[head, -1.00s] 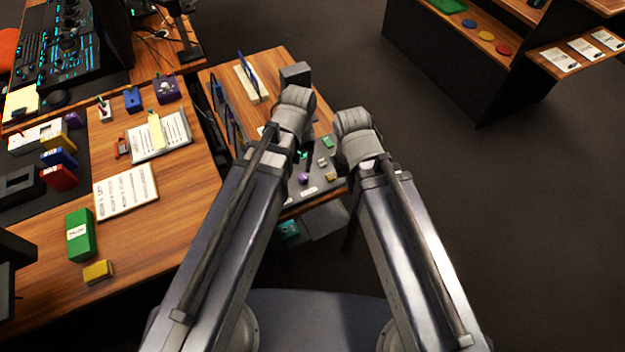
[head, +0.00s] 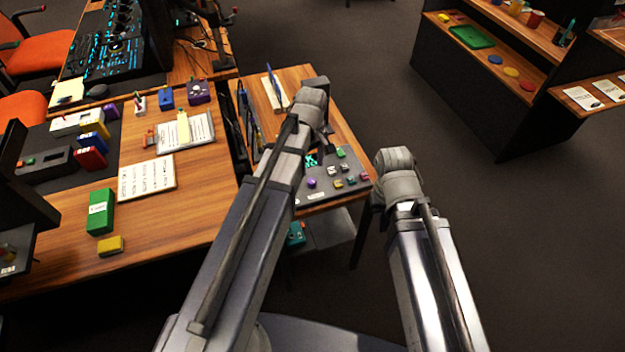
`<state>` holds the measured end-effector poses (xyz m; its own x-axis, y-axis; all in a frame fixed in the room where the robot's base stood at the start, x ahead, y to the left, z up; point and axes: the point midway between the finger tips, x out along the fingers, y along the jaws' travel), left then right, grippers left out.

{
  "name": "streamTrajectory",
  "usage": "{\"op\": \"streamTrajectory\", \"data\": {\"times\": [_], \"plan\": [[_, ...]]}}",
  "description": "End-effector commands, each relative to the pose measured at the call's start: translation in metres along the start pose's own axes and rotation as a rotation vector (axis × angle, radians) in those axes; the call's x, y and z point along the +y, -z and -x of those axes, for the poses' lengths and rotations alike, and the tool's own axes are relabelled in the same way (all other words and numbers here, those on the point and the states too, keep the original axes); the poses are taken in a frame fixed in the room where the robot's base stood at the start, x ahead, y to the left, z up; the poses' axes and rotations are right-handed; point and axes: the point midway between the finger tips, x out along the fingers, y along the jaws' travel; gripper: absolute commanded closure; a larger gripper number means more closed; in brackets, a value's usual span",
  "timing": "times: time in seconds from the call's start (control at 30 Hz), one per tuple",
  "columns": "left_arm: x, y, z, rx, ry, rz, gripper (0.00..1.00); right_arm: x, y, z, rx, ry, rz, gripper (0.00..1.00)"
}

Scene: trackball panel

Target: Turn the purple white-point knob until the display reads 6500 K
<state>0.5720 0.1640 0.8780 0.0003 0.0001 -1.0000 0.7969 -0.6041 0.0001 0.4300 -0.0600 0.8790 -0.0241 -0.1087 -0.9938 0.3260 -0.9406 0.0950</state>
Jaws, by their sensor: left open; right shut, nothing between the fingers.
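The grey trackball panel (head: 322,195) lies on the small wooden side table. A small round purple knob (head: 311,183) is at its left part. A display with teal characters (head: 310,160) is above the knob, partly covered by my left arm; its reading is too small to tell. My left gripper (head: 325,132) is over the table behind the knob, open, its fingers mostly hidden by the wrist. My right gripper (head: 376,197) is beside the panel's right edge, shut and empty, mostly hidden by its wrist. Neither gripper visibly touches the knob.
Several small coloured buttons (head: 341,153) sit on the panel's right part. Upright blue items in a pale holder (head: 274,92) stand at the table's back left. The larger desk (head: 195,215) holds papers and boxes. Open floor (head: 500,250) lies to the right.

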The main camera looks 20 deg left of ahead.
Motion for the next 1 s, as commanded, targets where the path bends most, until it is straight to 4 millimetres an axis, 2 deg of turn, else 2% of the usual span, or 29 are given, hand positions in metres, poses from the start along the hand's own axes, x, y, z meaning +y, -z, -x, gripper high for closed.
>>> {"op": "streamTrajectory", "data": {"times": [0.03, 0.5, 0.87, 1.0], "plan": [[0.0, 0.0, -0.01, 0.0, 0.0, -0.001, 0.36, -0.001, 0.001, -0.01, 0.0, 0.0, 0.0, 1.0], [0.0, 0.0, -0.064, 0.0, 0.0, -0.001, 0.36, -0.006, 0.004, -0.064, 0.0, 0.0, 0.0, 1.0], [0.0, 0.0, -0.067, 0.0, 0.0, -0.001, 0.36, -0.006, 0.004, -0.066, 0.0, 0.0, 0.0, 1.0], [0.0, 0.0, -0.067, 0.0, 0.0, -0.001, 0.48, -0.006, 0.004, -0.067, 0.0, 0.0, 0.0, 1.0]]}}
